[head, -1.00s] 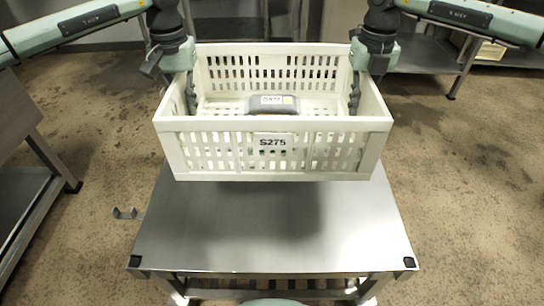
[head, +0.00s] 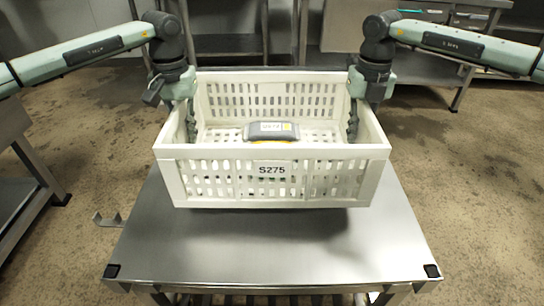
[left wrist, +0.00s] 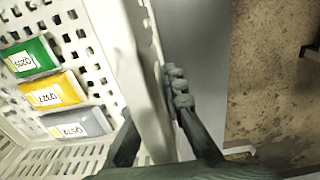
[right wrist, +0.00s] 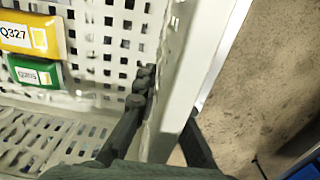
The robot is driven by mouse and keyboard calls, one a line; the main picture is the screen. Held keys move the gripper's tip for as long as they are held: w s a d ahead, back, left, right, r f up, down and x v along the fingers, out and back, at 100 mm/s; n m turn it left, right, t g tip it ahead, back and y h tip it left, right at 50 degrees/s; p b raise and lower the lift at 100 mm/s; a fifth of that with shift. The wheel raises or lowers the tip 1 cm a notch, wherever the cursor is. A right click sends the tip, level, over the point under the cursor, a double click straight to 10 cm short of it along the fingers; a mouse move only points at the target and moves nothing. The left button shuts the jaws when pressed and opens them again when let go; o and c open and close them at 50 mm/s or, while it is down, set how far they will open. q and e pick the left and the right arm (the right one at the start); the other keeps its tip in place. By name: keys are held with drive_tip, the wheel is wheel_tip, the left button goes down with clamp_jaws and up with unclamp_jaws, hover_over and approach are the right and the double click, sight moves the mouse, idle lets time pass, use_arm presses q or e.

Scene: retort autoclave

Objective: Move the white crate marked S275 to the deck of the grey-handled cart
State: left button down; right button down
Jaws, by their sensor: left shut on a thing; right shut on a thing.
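The white slotted crate marked S275 (head: 225,153) is upright and level in the middle of the head view. My left gripper (head: 191,118) is shut on its left end wall, and my right gripper (head: 353,118) on its right end wall. In each wrist view the fingers straddle the wall. A grey pack (head: 271,131) with yellow below lies inside; the left wrist view shows green (left wrist: 30,57), yellow (left wrist: 53,93) and grey (left wrist: 75,125) packs. Below the crate is a bare steel deck (head: 270,252) with black corner caps. A narrow gap seems to separate them. No handle is visible.
A steel bench (head: 22,190) stands at the left edge. Steel shelving and counters (head: 455,65) line the back. A small bracket (head: 107,219) sticks out beside the deck's left edge. The deck in front of the crate is clear.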

sight(179, 106)
use_arm(q)
drive_tip(key=shift+f, duration=0.15)
use_arm(e)
drive_tip(key=shift+f, duration=0.15)
